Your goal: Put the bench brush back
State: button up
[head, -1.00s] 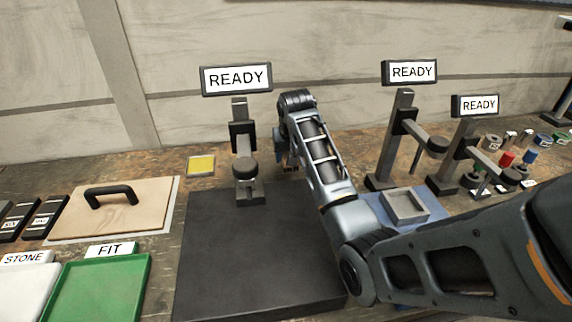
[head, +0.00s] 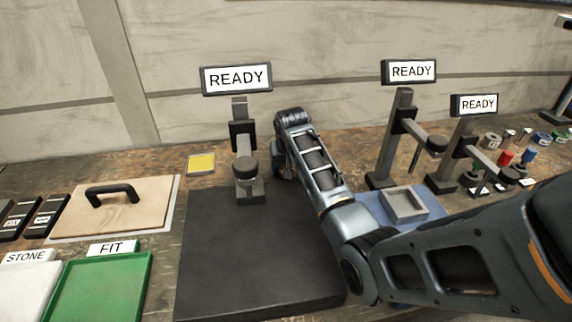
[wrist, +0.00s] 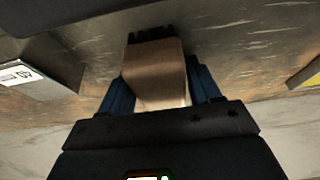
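The bench brush (wrist: 155,75) shows in the wrist view as a tan wooden block with black bristles at its far end. My gripper (wrist: 160,85) has its two blue fingers against both sides of the block and is shut on it. The bristles point away from the gripper toward the bench top; I cannot tell whether they touch it. In the head view my gripper (head: 283,170) is low behind the black mat, just right of the left stand, and my arm hides the brush.
The left READY stand (head: 246,170) is close to my gripper. A yellow pad (head: 201,164) lies left of it. The black mat (head: 240,250) is bare in front. Two more READY stands (head: 398,140) (head: 465,150) and a grey tray (head: 404,204) stand to the right.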

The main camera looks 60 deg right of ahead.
jog(key=o, duration=0.3)
jog(key=shift+r, duration=0.1)
jog(key=v, duration=1.2)
jog(key=shift+r, duration=0.1)
